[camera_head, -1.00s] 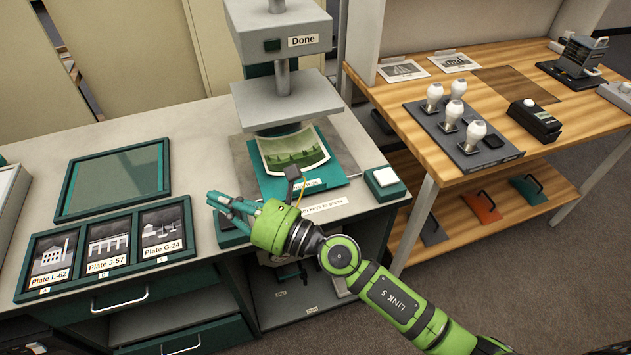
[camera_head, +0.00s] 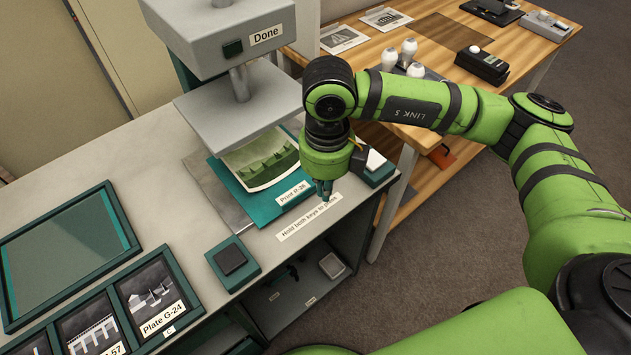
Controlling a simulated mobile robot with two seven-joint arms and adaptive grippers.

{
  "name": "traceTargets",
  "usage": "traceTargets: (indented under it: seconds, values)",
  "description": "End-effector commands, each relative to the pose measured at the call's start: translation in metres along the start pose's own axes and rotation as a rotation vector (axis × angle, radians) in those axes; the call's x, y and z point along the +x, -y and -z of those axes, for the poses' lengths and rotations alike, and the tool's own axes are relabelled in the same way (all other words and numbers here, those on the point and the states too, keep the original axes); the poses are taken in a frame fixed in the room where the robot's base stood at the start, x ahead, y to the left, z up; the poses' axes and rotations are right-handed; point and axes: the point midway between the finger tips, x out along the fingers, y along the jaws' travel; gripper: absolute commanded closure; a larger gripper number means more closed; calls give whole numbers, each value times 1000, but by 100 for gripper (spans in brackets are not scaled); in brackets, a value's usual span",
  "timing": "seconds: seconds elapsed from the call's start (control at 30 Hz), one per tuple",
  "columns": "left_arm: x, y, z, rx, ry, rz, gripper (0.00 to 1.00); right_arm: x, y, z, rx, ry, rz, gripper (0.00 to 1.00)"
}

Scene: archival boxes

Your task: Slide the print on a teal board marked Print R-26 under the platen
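The teal board marked Print R-26 (camera_head: 272,207) lies on the press's grey base (camera_head: 215,202). The curled green landscape print (camera_head: 262,162) rests on it. The back of board and print is hidden below the raised grey platen (camera_head: 240,118); the front sticks out, label visible. My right gripper (camera_head: 325,194) points down just right of the board's front corner, near the sign reading "Hold both keys to" (camera_head: 305,218). It appears empty. Its fingers look close together, but their gap is not clear from this angle. My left gripper is not in view.
A dark key block (camera_head: 232,262) and a white-topped key block (camera_head: 377,165) flank the press front. A teal-framed tray (camera_head: 65,255) and framed plates (camera_head: 150,300) are at left. A wooden table (camera_head: 425,40) stands right.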

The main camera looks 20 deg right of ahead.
Motion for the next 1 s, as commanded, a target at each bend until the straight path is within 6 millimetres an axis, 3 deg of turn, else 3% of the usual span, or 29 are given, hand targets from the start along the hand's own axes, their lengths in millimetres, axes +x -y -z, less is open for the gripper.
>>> traceTargets:
  seconds: [0.37, 0.6, 1.0]
  values:
    - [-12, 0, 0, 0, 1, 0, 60, 81, -1, 1, -3, -5, -3, 100]
    - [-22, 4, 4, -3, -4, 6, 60, 77, -1, -32, -2, 1, -3, 100]
    - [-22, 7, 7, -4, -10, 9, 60, 78, -1, -40, -4, 1, -4, 100]
